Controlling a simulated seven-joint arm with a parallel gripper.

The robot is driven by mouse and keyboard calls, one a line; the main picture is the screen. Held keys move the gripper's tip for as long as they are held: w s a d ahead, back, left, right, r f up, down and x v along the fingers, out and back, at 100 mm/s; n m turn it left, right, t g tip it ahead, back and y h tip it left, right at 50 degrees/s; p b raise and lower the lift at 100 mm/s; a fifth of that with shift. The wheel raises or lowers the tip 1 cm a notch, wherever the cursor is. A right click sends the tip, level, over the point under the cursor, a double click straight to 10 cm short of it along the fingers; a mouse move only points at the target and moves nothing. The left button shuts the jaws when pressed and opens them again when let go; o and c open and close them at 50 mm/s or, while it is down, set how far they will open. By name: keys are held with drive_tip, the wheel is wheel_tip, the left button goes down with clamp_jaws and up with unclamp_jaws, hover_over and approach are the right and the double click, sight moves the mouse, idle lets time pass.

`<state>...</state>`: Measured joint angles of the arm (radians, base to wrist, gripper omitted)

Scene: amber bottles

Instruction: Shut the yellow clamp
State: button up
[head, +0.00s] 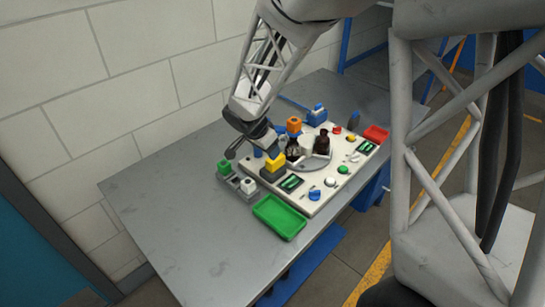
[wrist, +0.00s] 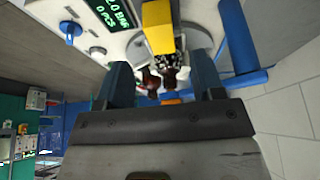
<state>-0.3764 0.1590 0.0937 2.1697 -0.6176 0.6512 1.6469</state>
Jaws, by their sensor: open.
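The yellow clamp (head: 274,164) shows as a yellow block on a dark base at the left part of the white panel. In the wrist view its yellow part (wrist: 158,28) lies ahead of my fingers, roughly in line with the gap between them. My gripper (wrist: 162,65) is open, with a dark blue finger on each side and nothing held. In the head view my gripper (head: 266,146) is just behind and above the yellow clamp; its fingertips are partly hidden there. I cannot tell whether it touches the clamp, or whether the clamp is open or shut.
Amber bottles (head: 322,144) stand on a grey round plate right of the clamp. An orange block (head: 294,124) is behind them. A green tray (head: 279,217) lies in front, a red tray (head: 376,134) at right. A green block (head: 224,168) stands left. The table's left side is clear.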

sight(275, 162)
idle(0.4)
drive_tip(key=shift+x, duration=3.9)
drive_tip(key=shift+c, duration=0.4)
